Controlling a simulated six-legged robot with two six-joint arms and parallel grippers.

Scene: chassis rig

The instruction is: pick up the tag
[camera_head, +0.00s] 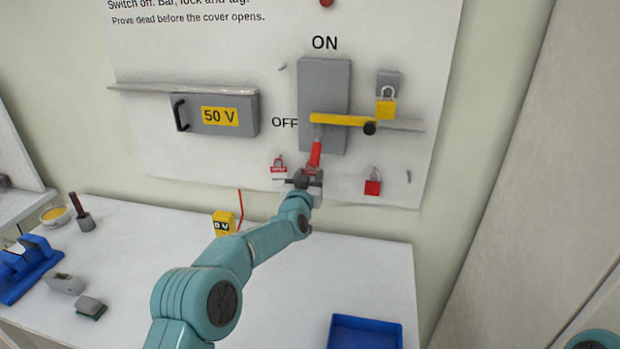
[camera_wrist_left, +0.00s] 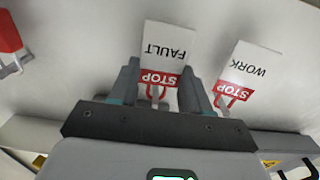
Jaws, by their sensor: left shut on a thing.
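My left gripper (camera_head: 310,180) is at the lower part of the white panel, just below the red lever (camera_head: 316,153). In the left wrist view its fingers (camera_wrist_left: 165,92) are shut on a white tag marked FAULT (camera_wrist_left: 168,42) with a red STOP band. The tag appears upside down there, close to the panel. A second tag, marked WORK (camera_wrist_left: 250,66), also with a red STOP band, hangs beside it, apart from the fingers. In the head view a tag with a red band (camera_head: 278,168) hangs just left of the gripper. My right gripper is not in view.
A grey switch box (camera_head: 335,85) with a yellow bar (camera_head: 340,120) is above the gripper. A yellow padlock (camera_head: 386,106) and a red padlock (camera_head: 373,186) are to the right. A yellow meter (camera_head: 224,222) and a blue tray (camera_head: 365,320) are on the white table (camera_head: 320,270).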

